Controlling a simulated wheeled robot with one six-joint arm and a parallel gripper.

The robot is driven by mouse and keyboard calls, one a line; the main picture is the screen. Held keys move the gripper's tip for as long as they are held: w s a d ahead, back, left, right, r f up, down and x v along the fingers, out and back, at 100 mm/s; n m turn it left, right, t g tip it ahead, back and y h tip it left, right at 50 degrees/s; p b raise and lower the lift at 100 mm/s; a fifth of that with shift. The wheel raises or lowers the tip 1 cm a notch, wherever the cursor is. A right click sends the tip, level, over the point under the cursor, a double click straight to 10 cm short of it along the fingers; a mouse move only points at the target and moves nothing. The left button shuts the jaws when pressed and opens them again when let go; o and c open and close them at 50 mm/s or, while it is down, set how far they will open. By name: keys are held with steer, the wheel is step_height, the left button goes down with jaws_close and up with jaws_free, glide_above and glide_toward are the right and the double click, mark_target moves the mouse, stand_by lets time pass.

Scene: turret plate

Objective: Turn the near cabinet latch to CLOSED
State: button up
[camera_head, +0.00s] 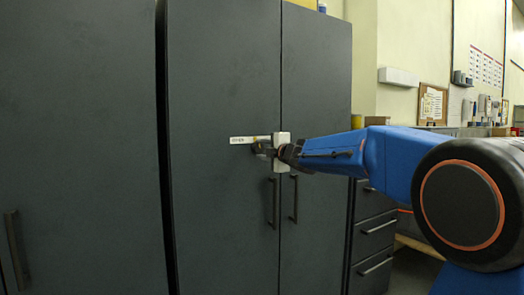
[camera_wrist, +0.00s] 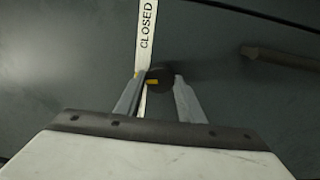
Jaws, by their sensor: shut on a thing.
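The latch (camera_wrist: 161,75) is a dark round knob with a yellow mark on its lower left in the wrist view. It sits on the dark cabinet door beside a white label strip (camera_wrist: 147,28), which reads CLOSED above the knob. In the head view the strip's left end (camera_head: 243,140) shows small text that looks like OPEN; the CLOSED end is hidden behind my gripper (camera_head: 263,148). My gripper's two fingers, also in the wrist view (camera_wrist: 159,92), are shut on the latch, one on each side. The yellow mark is not clearly on either word.
Two vertical bar handles (camera_head: 274,203) hang on the cabinet doors below the latch; one handle (camera_wrist: 282,58) shows at the right in the wrist view. Another dark cabinet (camera_head: 80,120) stands at left. Drawers (camera_head: 375,225) are at right, behind my blue arm.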

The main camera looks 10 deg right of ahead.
steer(key=m, duration=1)
steer(key=shift+m, duration=0.4)
stand_by(0.4)
steer(key=o, duration=1)
steer(key=shift+o, duration=0.2)
steer(key=v, duration=1.7)
steer(key=shift+d, duration=0.25)
steer(key=shift+s, duration=0.1)
